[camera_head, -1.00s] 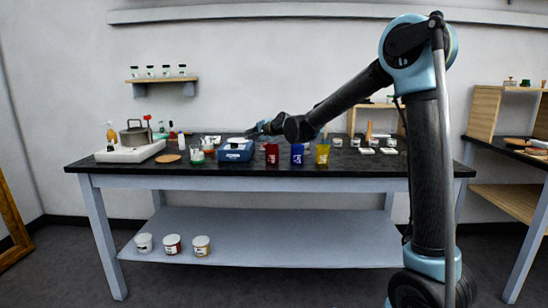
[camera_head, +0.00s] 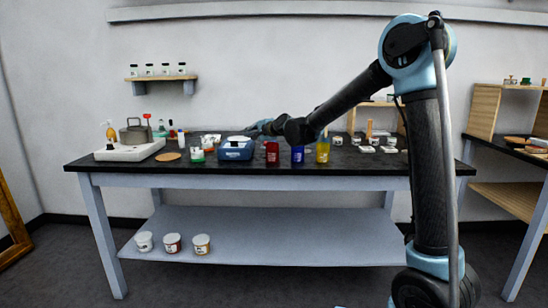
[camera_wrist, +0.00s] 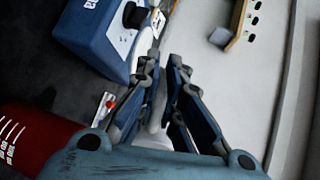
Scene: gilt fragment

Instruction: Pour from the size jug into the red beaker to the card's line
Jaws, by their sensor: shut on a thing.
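The red beaker (camera_head: 272,154) stands on the dark bench top, right of a blue box. In the wrist view the red beaker (camera_wrist: 35,140) fills the lower left and has white marks on its side. My gripper (camera_head: 258,129) is above and behind the blue box and red beaker. In the wrist view my gripper (camera_wrist: 168,78) is shut on a pale, whitish thing (camera_wrist: 157,112), probably the size jug; the fingers hide most of it. A small white card with a red mark (camera_wrist: 105,104) lies beside the red beaker; its line cannot be read.
The blue box (camera_head: 236,152) has a white top and a dark knob. A blue beaker (camera_head: 297,156) and a yellow beaker (camera_head: 323,152) stand right of the red one. A pot (camera_head: 135,132) on a white base and small bottles are at the left. A wall shelf (camera_head: 162,79) holds jars.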

